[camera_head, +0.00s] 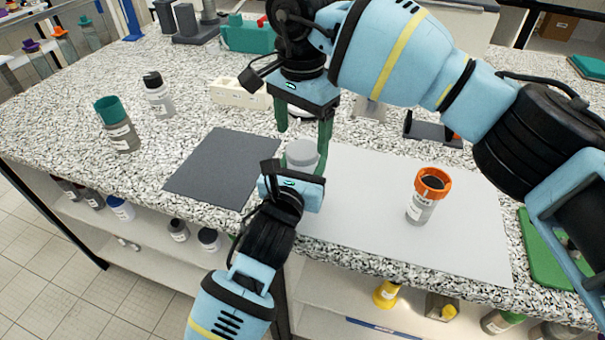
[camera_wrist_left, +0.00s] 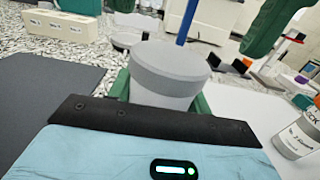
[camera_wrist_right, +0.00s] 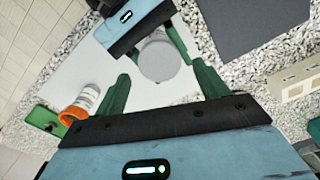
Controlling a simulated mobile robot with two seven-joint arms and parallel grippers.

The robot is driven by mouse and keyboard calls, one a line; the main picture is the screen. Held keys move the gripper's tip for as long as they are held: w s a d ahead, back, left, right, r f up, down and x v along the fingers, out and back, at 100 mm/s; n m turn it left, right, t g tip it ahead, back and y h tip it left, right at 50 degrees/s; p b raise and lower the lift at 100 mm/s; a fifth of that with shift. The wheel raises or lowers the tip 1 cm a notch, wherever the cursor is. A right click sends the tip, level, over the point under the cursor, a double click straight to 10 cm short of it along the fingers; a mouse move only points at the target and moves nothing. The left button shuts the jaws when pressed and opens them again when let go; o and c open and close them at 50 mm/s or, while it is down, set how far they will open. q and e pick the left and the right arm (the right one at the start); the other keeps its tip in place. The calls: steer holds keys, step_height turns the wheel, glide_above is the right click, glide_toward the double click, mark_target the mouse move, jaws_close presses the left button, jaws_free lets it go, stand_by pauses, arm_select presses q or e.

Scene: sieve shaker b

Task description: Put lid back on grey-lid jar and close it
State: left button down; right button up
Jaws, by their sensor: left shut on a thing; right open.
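The grey-lid jar (camera_wrist_left: 163,95) is upright in my left gripper (camera_head: 296,172), whose green fingers close around its body. Its grey lid (camera_wrist_left: 172,58) sits on top and looks level. I cannot tell whether it is fully tightened. In the head view the lid (camera_head: 302,150) shows just beyond the left gripper's body, which hides most of the jar. My right gripper (camera_head: 304,132) points down above the lid, with its fingers spread and empty. In the right wrist view the round lid top (camera_wrist_right: 159,61) lies between and beyond the open fingers.
An orange-rimmed jar (camera_head: 421,205) stands on the white mat (camera_head: 360,230) to the right. A dark grey mat (camera_head: 222,168) lies bare to the left. A teal-lidded jar (camera_head: 119,130) and a black-capped bottle (camera_head: 157,97) stand further left.

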mark_target(303, 149)
steer(key=shift+f, duration=2)
steer(key=c, duration=1)
steer(key=shift+m, duration=1.7)
steer(key=o, duration=1.1)
